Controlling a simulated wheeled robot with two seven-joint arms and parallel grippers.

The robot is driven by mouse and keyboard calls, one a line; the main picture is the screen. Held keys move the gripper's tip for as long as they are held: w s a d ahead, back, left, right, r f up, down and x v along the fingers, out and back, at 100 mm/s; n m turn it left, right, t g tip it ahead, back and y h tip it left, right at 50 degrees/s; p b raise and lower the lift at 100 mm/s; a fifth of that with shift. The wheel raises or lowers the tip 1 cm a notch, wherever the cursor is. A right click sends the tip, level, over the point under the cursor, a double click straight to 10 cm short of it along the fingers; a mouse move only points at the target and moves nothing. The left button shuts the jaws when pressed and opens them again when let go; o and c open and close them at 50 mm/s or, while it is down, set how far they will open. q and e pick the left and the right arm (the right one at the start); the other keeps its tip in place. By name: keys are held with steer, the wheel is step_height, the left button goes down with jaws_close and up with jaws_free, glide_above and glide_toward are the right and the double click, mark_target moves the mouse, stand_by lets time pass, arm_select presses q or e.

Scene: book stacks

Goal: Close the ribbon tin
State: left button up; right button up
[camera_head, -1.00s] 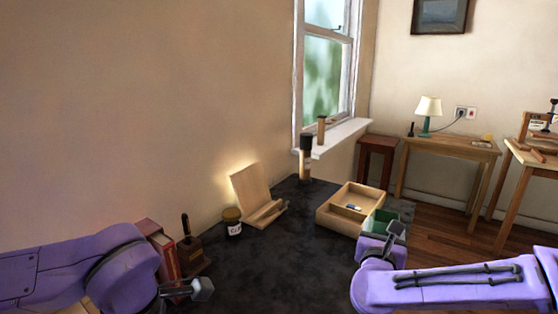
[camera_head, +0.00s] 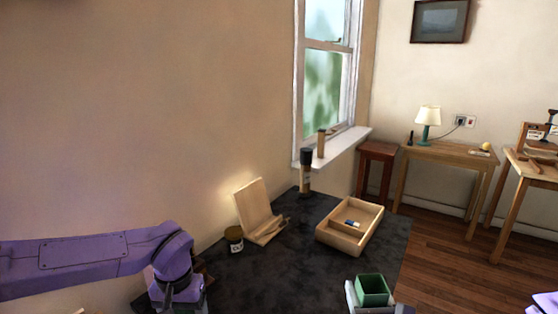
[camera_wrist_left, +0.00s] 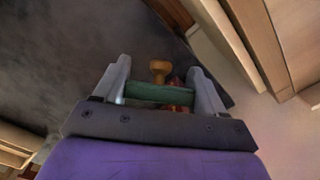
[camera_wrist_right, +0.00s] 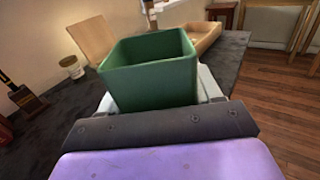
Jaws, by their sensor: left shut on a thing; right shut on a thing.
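The green ribbon tin (camera_head: 372,284) is an open-topped box at the front of the dark desk in the head view. My right gripper (camera_head: 374,303) is shut on it and holds it upright; the tin also fills the middle of the right wrist view (camera_wrist_right: 150,85). No lid sits on it. My left gripper (camera_wrist_left: 160,93) is shut on a thin green piece (camera_wrist_left: 158,91), seen edge-on, which looks like the tin's lid. In the head view my left arm hides this piece.
A wooden tray (camera_head: 334,239) with a small item inside, a wooden stand (camera_head: 254,212), a labelled jar (camera_head: 234,239) and a dark-topped bottle (camera_head: 306,172) stand at the back of the desk. A knob-handled thing (camera_wrist_left: 160,68) shows beyond my left gripper. The desk's middle is clear.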

arm_select(q)
steer(key=shift+s+f+p, duration=0.1)
steer(key=shift+f+p, duration=0.05)
steer(key=shift+p, duration=0.15)
arm_select(e)
steer(key=shift+s+d+r, duration=0.15)
steer(key=shift+s+r, duration=0.05)
steer(key=shift+s, duration=0.05)
arm_select(q)
steer(key=shift+s+d+f, duration=0.15)
steer(key=shift+s+f, duration=0.15)
steer(key=shift+f, duration=0.15)
arm_select(e)
steer(key=shift+d, duration=0.1)
steer(key=s+a+f+n+g+y, duration=0.1)
steer(key=a+f+n+g+y, duration=0.1)
steer(key=a+n+g+y, duration=0.1)
steer(key=s+a+f+n+g+y, duration=0.1)
steer(key=a+f+n+g+y, duration=0.1)
steer(key=a+n+y, duration=0.3)
steer(key=s+a+f+n+g+y, duration=0.2)
steer(key=a+f+n+g+y, duration=0.1)
steer(key=a+y, duration=0.5)
steer(key=shift+a+n+g, duration=0.8)
steer(key=shift+g, duration=0.1)
steer(key=shift+s, duration=0.1)
